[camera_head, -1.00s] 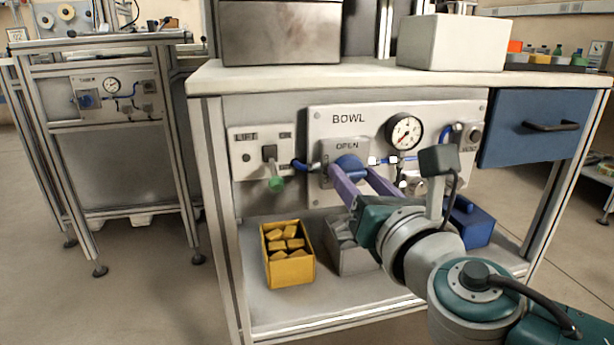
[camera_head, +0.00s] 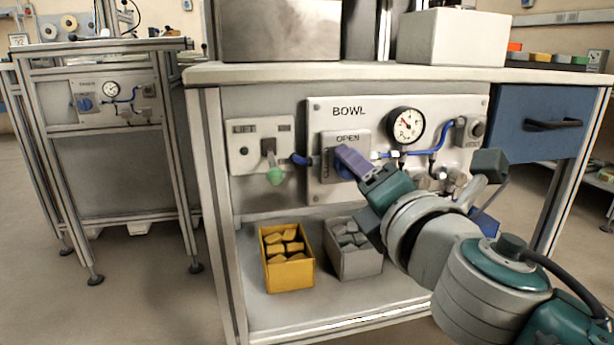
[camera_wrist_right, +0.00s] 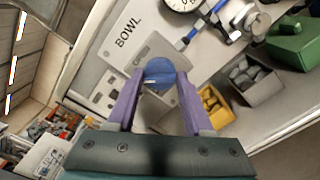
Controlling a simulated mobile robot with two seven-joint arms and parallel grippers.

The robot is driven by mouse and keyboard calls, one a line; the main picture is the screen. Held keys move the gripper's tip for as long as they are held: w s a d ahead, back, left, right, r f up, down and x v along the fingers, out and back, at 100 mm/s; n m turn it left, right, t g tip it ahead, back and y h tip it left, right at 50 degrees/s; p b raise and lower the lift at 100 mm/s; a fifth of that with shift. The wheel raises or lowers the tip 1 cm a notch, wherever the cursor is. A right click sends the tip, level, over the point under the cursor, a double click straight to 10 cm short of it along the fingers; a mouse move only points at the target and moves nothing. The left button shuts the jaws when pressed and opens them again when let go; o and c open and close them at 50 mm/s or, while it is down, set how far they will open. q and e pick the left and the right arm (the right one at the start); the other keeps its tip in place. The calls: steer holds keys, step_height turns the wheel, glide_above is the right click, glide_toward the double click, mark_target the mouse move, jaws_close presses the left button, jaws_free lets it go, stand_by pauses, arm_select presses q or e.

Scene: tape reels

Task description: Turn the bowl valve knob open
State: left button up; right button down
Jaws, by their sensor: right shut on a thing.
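The bowl valve knob is a blue round knob (camera_wrist_right: 160,70) on a light grey plate (camera_head: 330,141) marked OPEN and CLOSED, on the BOWL panel (camera_head: 395,108). My right gripper (camera_head: 347,161) has lilac fingers shut on the knob. In the right wrist view the fingers (camera_wrist_right: 157,84) sit on either side of it. In the head view the gripper hides most of the knob. The gauge (camera_head: 405,125) on the panel has its needle pointing up and left. My left gripper is not in view.
A LIFT panel (camera_head: 243,165) with a green-tipped lever (camera_head: 274,176) is left of the valve. On the shelf below stand a yellow bin (camera_head: 290,278) and a grey bin (camera_head: 355,262) of blocks. A blue drawer (camera_head: 545,125) is at right.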

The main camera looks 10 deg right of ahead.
steer(key=shift+m+b, duration=0.5)
steer(key=shift+m, duration=4.2)
steer(key=shift+c, duration=1.5)
jaws_free()
steer(key=s+p, duration=0.1)
steer(key=s, duration=0.9)
steer(key=shift+d+p, duration=0.2)
steer(key=shift+p, duration=0.1)
